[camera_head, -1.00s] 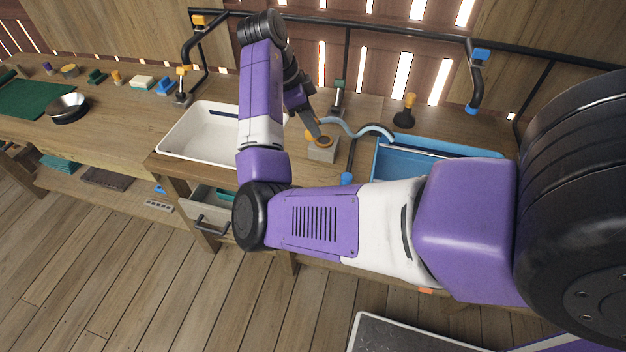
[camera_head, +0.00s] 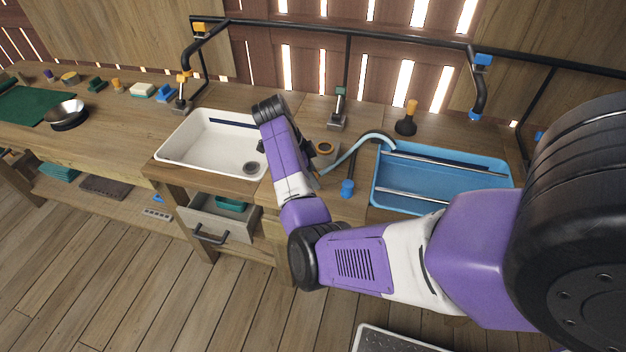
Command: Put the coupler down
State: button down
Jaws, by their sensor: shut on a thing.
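A light blue hose (camera_head: 345,152) arches from the blue basin toward my arm. Its near end, where the coupler sits, is low beside my forearm, and the coupler is too small and too covered to make out clearly. My gripper (camera_head: 314,169) is shut on it, mostly hidden behind my purple forearm.
A white basin (camera_head: 172,150) lies left of my arm, a blue basin (camera_head: 374,190) right. A blue cylinder (camera_head: 347,188) stands near the counter's front edge. A dark plunger-like thing (camera_head: 406,122) and a grey fixture (camera_head: 338,118) stand behind. A drawer (camera_head: 213,222) is open below.

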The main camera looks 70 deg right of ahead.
jog(key=shift+f, duration=0.85)
jog(key=shift+f, duration=0.35)
jog(key=shift+f+b, duration=0.15)
jog(key=shift+b, duration=0.2)
jog(key=c, duration=1)
grip_release()
jog(key=shift+c, duration=0.2)
